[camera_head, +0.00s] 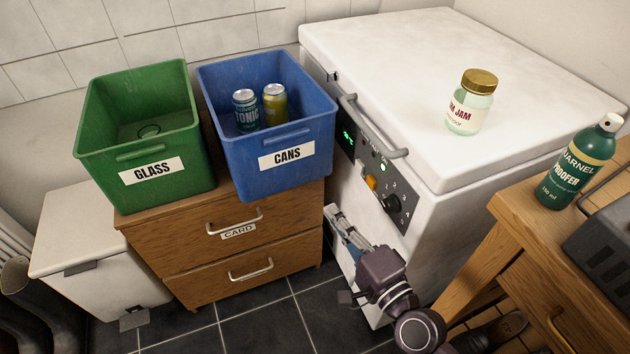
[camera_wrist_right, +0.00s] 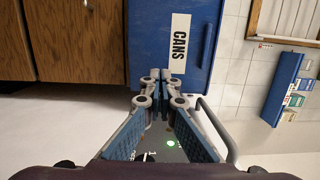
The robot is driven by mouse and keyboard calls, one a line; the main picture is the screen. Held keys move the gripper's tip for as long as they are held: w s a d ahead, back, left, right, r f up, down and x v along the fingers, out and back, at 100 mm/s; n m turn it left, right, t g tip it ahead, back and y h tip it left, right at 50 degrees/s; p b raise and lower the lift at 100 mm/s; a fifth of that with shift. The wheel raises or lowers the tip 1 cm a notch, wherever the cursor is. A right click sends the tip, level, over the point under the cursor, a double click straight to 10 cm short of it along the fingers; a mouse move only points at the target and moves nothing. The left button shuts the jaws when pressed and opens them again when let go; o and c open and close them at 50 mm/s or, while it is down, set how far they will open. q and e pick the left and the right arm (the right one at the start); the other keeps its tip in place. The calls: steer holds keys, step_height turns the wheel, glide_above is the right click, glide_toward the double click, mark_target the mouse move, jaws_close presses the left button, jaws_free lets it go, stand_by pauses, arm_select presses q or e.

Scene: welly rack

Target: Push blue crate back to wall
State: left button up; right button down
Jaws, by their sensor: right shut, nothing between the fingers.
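The blue crate (camera_head: 235,170), labelled CANS, sits on the wooden drawer unit (camera_head: 185,235). Its front end juts out past the unit's front edge. A tonic can (camera_head: 245,110) and a yellow can (camera_head: 274,104) stand inside it. My right gripper (camera_head: 333,211) is shut and empty, in front of the white appliance, to the right of and lower than the crate's front. In the right wrist view its fingertips (camera_wrist_right: 160,75) point toward the blue crate's front (camera_wrist_right: 200,60); I cannot tell the exact gap there. My left gripper is out of view.
A green crate (camera_head: 140,185) labelled GLASS stands close on the left of the blue crate. The white appliance (camera_head: 410,85), with a front handle (camera_head: 372,130) and a jam jar (camera_head: 471,103) on top, stands on the right. A wooden table (camera_head: 500,235) is at the lower right.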

mark_target(297, 167)
steer(key=x, duration=1.2)
steer(key=shift+w+a+f, duration=0.1)
steer(key=shift+w+a, duration=0.05)
steer(key=shift+a, duration=0.05)
steer(key=shift+w+a, duration=0.2)
steer(key=shift+w, duration=0.25)
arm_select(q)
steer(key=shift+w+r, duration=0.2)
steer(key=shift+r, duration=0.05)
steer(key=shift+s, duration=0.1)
